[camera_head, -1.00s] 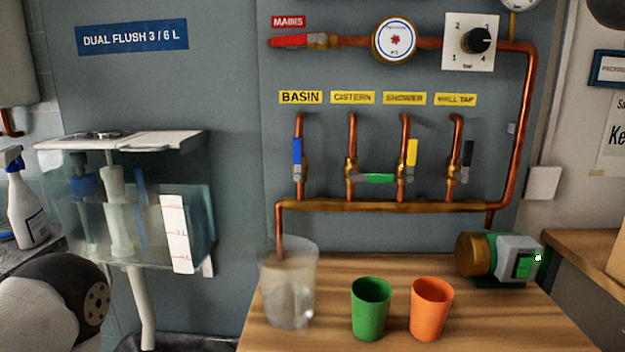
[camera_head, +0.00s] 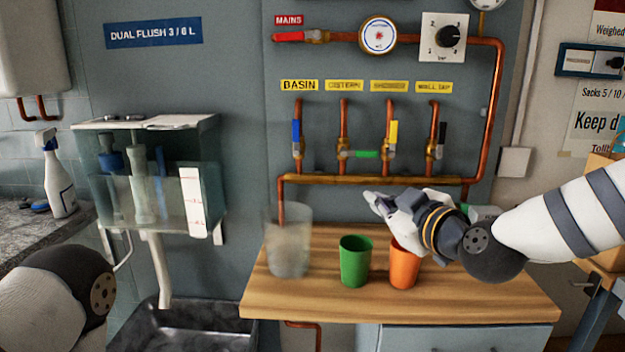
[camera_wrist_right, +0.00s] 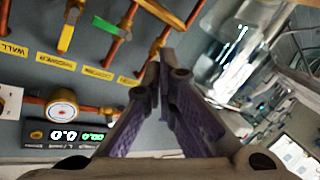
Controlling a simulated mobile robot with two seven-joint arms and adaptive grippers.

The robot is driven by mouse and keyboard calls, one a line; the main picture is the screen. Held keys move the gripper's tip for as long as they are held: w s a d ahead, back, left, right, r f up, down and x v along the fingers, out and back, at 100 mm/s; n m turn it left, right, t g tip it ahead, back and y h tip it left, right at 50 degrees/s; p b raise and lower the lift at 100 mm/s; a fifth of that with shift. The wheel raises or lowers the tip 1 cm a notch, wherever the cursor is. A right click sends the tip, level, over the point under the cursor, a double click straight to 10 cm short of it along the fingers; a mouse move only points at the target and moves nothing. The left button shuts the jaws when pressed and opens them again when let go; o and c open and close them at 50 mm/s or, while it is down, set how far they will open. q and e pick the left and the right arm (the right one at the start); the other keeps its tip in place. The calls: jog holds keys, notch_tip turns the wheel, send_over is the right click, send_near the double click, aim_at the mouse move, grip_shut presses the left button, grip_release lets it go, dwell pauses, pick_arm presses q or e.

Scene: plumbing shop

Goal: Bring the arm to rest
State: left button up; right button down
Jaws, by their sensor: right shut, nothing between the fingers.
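My right arm reaches in from the right in the head view. Its gripper (camera_head: 378,203) is shut and empty above the wooden bench, in front of the pipework and just above the cups. In the right wrist view the two fingers (camera_wrist_right: 163,75) meet at their tips with nothing between them. Part of my left arm shows at the lower left of the head view, but its gripper is outside the frame.
A clear jug (camera_head: 289,245), a green cup (camera_head: 355,262) and an orange cup (camera_head: 404,270) stand on the bench (camera_head: 330,303). Copper pipes with valve levers (camera_head: 297,140) are on the panel behind. A clear cistern (camera_head: 150,190) hangs at left, above a dark sink (camera_head: 195,325).

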jog(key=s+f+m+g+h, duration=0.1)
jog(key=s+f+m+g, duration=0.15)
jog(key=s+f, duration=0.55)
jog(key=s+d+f+m+g, duration=0.1)
jog(key=s+f+g, duration=0.25)
jog(key=f, duration=0.85)
jog(key=s+f+m+g+h, duration=0.1)
jog(key=s+f+g, duration=0.1)
jog(key=s+f, duration=0.65)
jog(key=s+d+f+m+g+h, duration=0.1)
jog(key=s+d+f+m+g, duration=0.1)
jog(key=s, duration=0.7)
jog(key=s+d+f+m+g+h, duration=0.1)
jog(key=s+d+f+m+g, duration=0.1)
jog(key=s, duration=0.7)
jog(key=s+d+f+m+g+h, duration=0.1)
jog(key=s+d+f+g, duration=0.3)
jog(key=s, duration=0.5)
notch_tip(320, 180, down, 3)
jog(key=shift+s+d+r+m+g+h, duration=0.1)
jog(key=shift+s+d+m+g+h, duration=0.2)
jog(key=shift+d+m, duration=0.35)
jog(key=shift+w+d, duration=0.1)
